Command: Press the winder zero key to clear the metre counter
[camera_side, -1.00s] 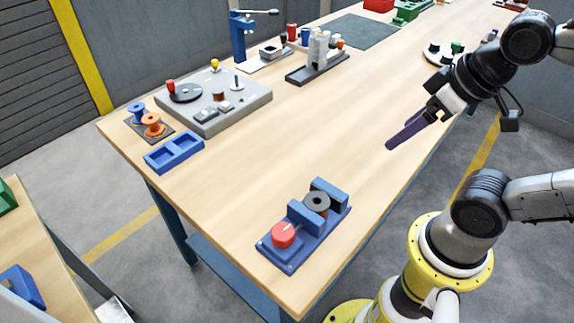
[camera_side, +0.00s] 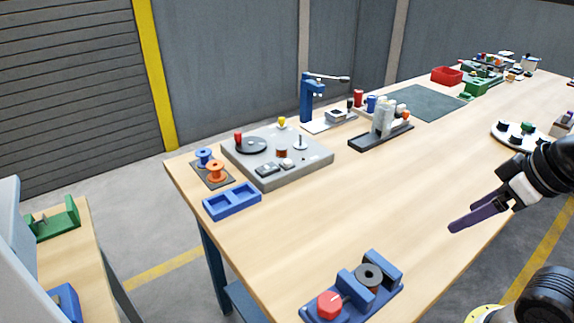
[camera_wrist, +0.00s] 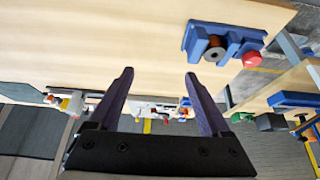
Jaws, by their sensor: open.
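The grey winder box (camera_side: 290,175) sits towards the far left of the table in the side view. It carries a dark disc (camera_side: 250,146), a red knob (camera_side: 238,137), a yellow knob (camera_side: 282,122) and a small copper coil (camera_side: 281,152). Two small key-like blocks, one dark-topped (camera_side: 267,169) and one lighter (camera_side: 287,163), are near its front edge; no lettering is legible, so I cannot tell which is the zero key. My gripper (camera_side: 465,222) is open and empty above the table's right side, well apart from the winder. Its two dark purple fingers stand apart in the wrist view (camera_wrist: 160,76).
A blue stand (camera_side: 323,313) with a dark spool (camera_side: 368,276) and red knob (camera_side: 330,304) is at the near edge. A blue two-pocket tray (camera_side: 232,201) and copper and blue spools flank the winder. The table middle is clear.

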